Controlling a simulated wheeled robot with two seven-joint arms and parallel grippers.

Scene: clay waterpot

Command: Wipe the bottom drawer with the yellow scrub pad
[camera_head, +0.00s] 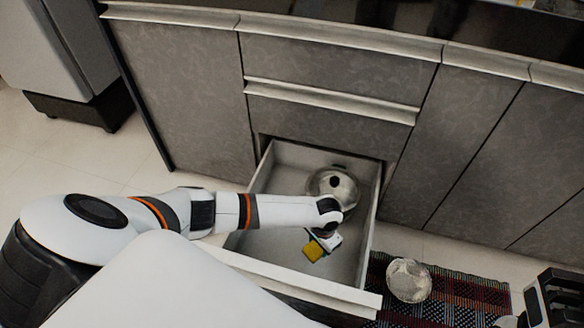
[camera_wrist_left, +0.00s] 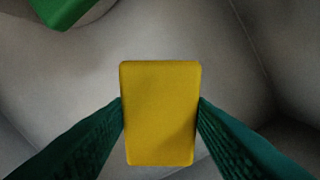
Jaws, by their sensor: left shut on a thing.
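The bottom drawer (camera_head: 256,207) is pulled open below the cabinet front. My left arm reaches over its left wall, and my left gripper (camera_head: 318,240) is down inside it. The gripper is shut on the yellow scrub pad (camera_head: 314,252). In the left wrist view the yellow pad (camera_wrist_left: 160,113) sits between the two dark green fingers, over a pale grey surface. I cannot tell whether the pad touches the drawer floor. Part of my right gripper (camera_head: 555,300) shows at the lower right corner; its jaws are unclear.
A round metal pot or lid (camera_head: 335,187) is at the back of the drawer, partly behind my left wrist. A green block (camera_wrist_left: 62,8) shows at the wrist view's top left. A glassy round object (camera_head: 408,280) rests on the patterned rug (camera_head: 465,292) right of the drawer.

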